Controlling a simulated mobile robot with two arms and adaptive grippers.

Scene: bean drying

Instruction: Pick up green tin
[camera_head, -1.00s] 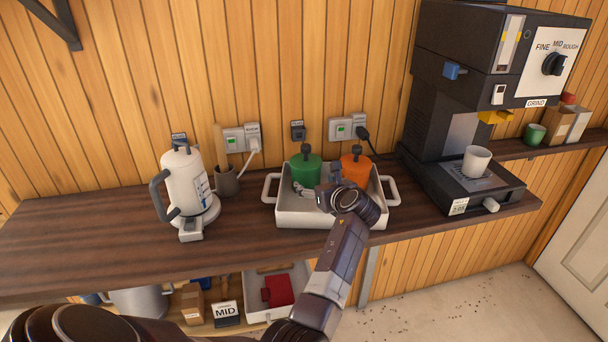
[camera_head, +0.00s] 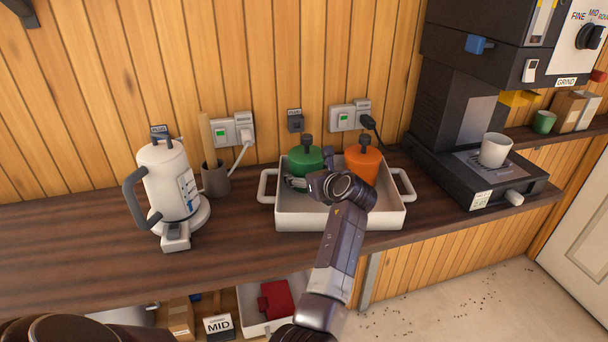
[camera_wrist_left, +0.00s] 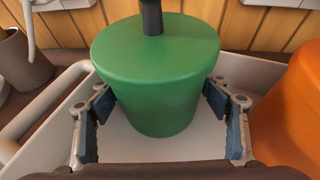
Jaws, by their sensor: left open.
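The green tin (camera_head: 304,168) has a dark knob on top and stands in the back left of a white tray. In the left wrist view the green tin (camera_wrist_left: 156,75) fills the middle, upright. My left gripper (camera_head: 311,174) is at its near side, partly covering it in the head view. In the wrist view the left gripper (camera_wrist_left: 161,98) is open, with one finger on each side of the tin. Small gaps seem to show, but contact is hard to tell. My right gripper is not in view.
An orange tin (camera_head: 363,163) stands right beside the green one in the white tray (camera_head: 300,218). A white kettle (camera_head: 166,182) and a brown cup (camera_head: 215,179) are left. A coffee grinder (camera_head: 452,130) with a white cup (camera_head: 494,150) is right. Wall sockets sit behind.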

